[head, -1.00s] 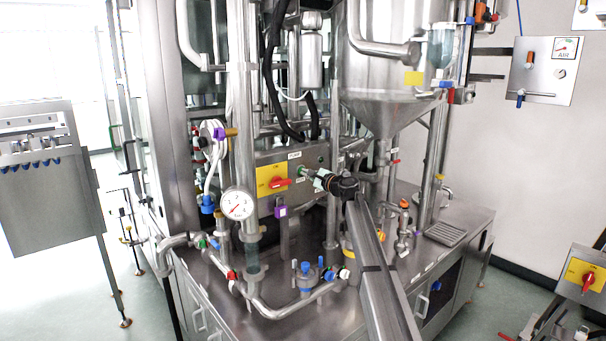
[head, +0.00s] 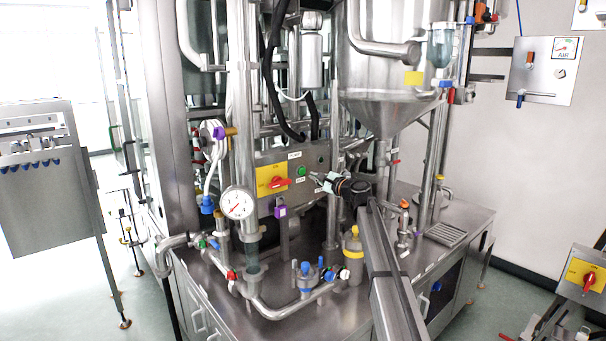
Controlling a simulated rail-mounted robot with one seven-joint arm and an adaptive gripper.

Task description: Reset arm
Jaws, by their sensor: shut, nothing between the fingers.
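My gripper (head: 316,180) is small in the head view, in front of the grey control panel (head: 266,207) and pointing left. It is shut and empty. Its fingertips appear just right of and below the green button (head: 301,171), and apart from it. A red rotary switch (head: 279,183) on a yellow plate sits left of the button. My arm reaches up from the lower right edge and hides part of the worktop and the pipework behind it.
A pressure gauge (head: 237,203) and pipes stand left. A grey cylinder with a yellow band (head: 353,256) stands close left of my arm. A steel hopper (head: 392,80) hangs above. Blue-capped fittings (head: 305,277) are on the worktop's front. Open floor lies far left.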

